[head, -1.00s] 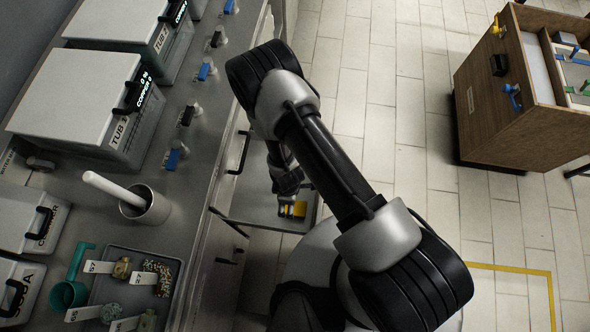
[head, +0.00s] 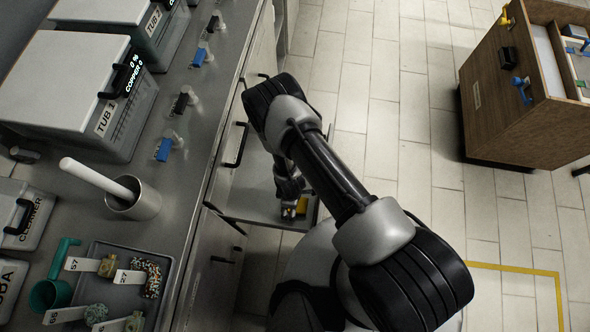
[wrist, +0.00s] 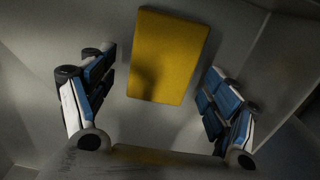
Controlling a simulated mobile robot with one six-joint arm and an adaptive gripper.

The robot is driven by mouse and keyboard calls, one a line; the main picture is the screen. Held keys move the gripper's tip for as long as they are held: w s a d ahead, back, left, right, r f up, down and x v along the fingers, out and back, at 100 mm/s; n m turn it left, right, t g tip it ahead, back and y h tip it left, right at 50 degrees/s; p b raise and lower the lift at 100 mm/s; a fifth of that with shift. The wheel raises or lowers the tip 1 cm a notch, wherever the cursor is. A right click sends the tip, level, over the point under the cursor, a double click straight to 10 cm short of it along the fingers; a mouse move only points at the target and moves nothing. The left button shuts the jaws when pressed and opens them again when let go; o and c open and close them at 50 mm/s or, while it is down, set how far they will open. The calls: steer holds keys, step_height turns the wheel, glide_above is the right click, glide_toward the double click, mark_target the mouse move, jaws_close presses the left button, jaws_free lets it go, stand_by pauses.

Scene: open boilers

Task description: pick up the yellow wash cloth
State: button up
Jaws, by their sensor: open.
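The yellow wash cloth (wrist: 168,55) lies flat on the floor of a grey open drawer, as a neat rectangle in the wrist view. In the head view only a small yellow patch of it (head: 301,206) shows beside my gripper. My gripper (wrist: 158,78) is open and empty above the cloth, with one blue-padded finger on each side of it and gaps between.
The drawer's walls stand close around the fingers. A steel counter at left holds tubs (head: 75,85), a steel cup with a white pestle (head: 135,200), a green scoop (head: 50,292) and a tray of labelled samples (head: 150,310). A wooden cabinet (head: 520,100) stands at right; the tiled floor between is clear.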

steer(key=shift+c, duration=0.5)
steer(key=c, duration=1)
step_height(320, 180, up, 20)
steer(key=p, duration=0.6)
steer(key=shift+p, duration=0.35)
